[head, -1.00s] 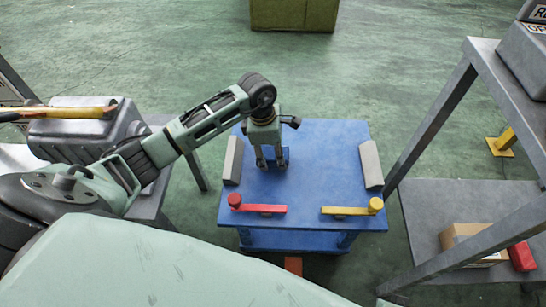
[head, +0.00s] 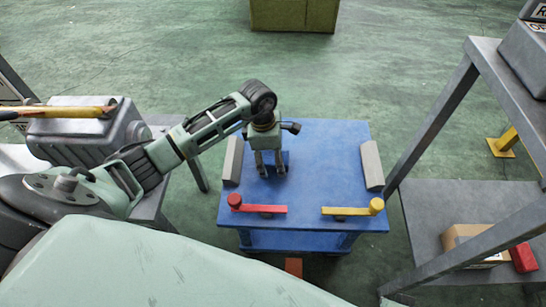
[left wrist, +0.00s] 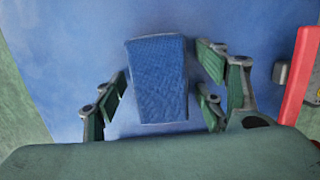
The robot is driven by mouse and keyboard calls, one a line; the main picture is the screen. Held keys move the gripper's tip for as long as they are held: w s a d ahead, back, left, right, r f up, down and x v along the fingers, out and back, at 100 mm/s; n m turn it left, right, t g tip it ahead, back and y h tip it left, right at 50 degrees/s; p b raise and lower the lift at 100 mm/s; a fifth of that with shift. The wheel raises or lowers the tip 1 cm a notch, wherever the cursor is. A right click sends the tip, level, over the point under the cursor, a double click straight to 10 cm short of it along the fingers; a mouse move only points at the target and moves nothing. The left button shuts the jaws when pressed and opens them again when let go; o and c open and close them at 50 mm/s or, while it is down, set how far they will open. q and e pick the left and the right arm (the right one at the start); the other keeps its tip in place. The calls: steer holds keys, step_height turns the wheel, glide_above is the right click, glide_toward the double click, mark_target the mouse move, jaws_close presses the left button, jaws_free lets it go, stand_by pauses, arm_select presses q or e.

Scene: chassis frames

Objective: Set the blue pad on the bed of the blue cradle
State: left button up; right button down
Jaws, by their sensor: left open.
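The blue cradle (head: 325,165) is a blue table-like stand with a flat bed. My left gripper (head: 270,172) points down over the left part of the bed. Its fingers are open, apart from the blue pad. The blue pad (left wrist: 158,80) shows in the left wrist view as a textured block between the open fingers, with a gap on each side. In the head view the pad is mostly hidden behind the fingers. It appears to rest on the bed, though its contact is hard to see. My right gripper is not in view.
Grey side rails (head: 371,165) stand at the bed's left and right. A red clamp arm (head: 262,208) and a yellow one (head: 350,210) lie along the near edge. A grey shelf (head: 470,215) is at the right. The bed's middle and right are clear.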

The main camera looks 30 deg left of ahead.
mark_target(268, 157)
arm_select(q)
step_height(268, 157, up, 12)
steer(key=a+p, duration=0.1)
steer(key=p, duration=0.1)
steer(key=shift+s+a, duration=0.35)
steer(key=shift+s, duration=0.05)
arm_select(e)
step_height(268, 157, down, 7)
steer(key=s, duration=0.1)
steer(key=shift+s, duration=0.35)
arm_select(q)
steer(key=shift+d, duration=0.15)
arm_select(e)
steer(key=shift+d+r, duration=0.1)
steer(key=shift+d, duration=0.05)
